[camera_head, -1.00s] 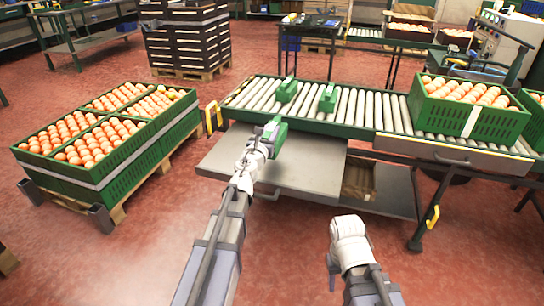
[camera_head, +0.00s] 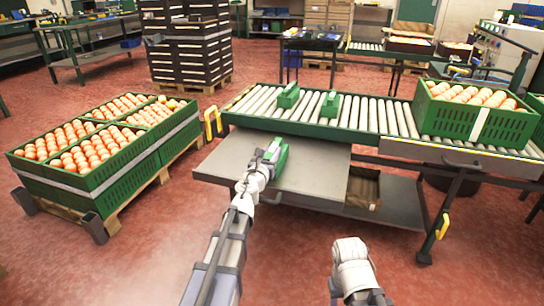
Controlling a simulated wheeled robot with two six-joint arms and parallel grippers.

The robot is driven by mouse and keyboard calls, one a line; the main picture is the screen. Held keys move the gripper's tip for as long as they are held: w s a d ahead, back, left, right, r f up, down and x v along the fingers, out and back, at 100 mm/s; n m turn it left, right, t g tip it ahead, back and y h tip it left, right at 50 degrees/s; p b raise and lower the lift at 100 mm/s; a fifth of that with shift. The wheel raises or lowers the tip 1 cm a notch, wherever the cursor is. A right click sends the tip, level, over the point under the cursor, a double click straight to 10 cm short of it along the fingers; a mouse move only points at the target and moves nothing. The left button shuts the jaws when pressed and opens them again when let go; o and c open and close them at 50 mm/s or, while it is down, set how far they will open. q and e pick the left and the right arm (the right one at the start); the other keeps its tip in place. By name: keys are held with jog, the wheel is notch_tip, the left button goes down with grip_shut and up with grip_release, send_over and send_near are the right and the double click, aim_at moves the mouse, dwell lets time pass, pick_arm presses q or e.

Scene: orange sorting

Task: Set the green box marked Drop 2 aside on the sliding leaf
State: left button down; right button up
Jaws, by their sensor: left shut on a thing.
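My left gripper (camera_head: 262,160) is shut on a green box (camera_head: 281,157), over the grey sliding leaf (camera_head: 318,176) that sticks out below the roller conveyor. The box is near the leaf's surface; I cannot tell whether it touches. Its marking cannot be read. Two more small green boxes stand on the rollers, one on the left (camera_head: 288,95) and one on the right (camera_head: 330,103). My right arm shows at the bottom right, but its fingertips cannot be made out.
A green crate of oranges (camera_head: 468,120) stands on the conveyor's right part. Stacked crates of oranges (camera_head: 130,179) sit on a pallet at the left. A lower shelf with a cardboard box (camera_head: 362,190) lies under the conveyor. The leaf's right part is bare.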

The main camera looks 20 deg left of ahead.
pick_arm(q)
jog(key=shift+f, duration=0.1)
jog(key=c, duration=0.6)
grip_release()
jog(key=shift+c, duration=0.2)
jog(key=shift+s+r, duration=0.1)
jog(key=shift+r, duration=0.1)
